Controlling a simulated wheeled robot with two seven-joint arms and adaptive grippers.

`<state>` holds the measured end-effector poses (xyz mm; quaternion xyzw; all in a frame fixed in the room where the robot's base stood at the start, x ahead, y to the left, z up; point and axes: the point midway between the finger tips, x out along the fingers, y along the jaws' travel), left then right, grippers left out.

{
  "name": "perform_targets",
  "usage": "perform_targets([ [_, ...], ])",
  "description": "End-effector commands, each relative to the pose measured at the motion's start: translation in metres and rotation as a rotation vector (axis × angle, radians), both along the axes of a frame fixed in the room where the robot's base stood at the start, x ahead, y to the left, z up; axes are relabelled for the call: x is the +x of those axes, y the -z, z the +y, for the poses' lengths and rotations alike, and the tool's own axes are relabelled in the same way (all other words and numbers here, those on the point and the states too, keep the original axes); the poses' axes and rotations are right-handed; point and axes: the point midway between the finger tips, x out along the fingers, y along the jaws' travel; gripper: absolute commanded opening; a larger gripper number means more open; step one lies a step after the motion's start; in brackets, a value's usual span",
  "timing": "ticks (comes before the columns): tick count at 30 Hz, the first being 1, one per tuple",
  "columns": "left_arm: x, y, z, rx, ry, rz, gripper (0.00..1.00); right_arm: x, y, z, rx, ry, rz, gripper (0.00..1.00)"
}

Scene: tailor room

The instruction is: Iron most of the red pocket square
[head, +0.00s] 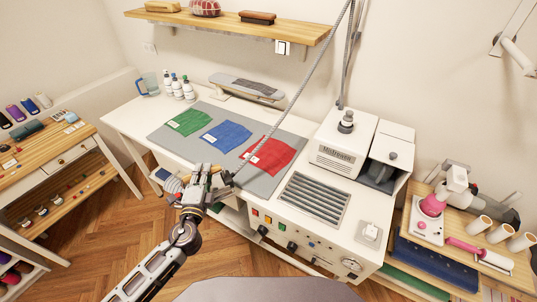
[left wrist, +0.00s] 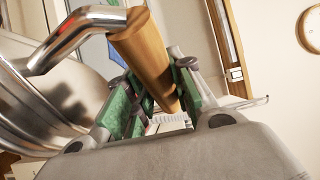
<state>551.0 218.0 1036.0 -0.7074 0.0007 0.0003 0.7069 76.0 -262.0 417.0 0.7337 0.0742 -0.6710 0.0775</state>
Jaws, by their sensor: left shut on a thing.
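The red pocket square (head: 270,156) lies on the grey mat (head: 262,184) at its right end, with a small white label at its left edge. My left gripper (head: 207,177) is at the mat's front edge, left of and nearer than the red square. In the left wrist view, the green-padded fingers (left wrist: 158,100) are shut on the wooden handle (left wrist: 144,55) of the iron. The iron's shiny metal body (left wrist: 45,90) shows at the left of that view. In the head view the gripper hides much of the iron. My right gripper is out of view.
A green cloth (head: 188,122) and a blue cloth (head: 226,135) lie left of the red square. A grey cord (head: 290,100) slants down across the table to the iron. A vent grille (head: 314,198) and the white steam machine (head: 343,143) are at the right.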

Motion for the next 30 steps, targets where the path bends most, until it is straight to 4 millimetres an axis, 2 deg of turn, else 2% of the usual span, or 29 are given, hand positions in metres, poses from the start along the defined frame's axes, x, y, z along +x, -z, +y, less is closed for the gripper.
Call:
perform_targets([
  [1,0.001,-0.006,0.0,0.0,0.0,-0.011,0.0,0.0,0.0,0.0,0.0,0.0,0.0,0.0],
  [17,0.008,-0.014,0.0,0.001,0.0,-0.014,0.0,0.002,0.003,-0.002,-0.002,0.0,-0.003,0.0],
  [30,0.031,-0.044,0.004,0.0,-0.001,-0.014,0.0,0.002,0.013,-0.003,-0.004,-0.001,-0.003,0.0],
])
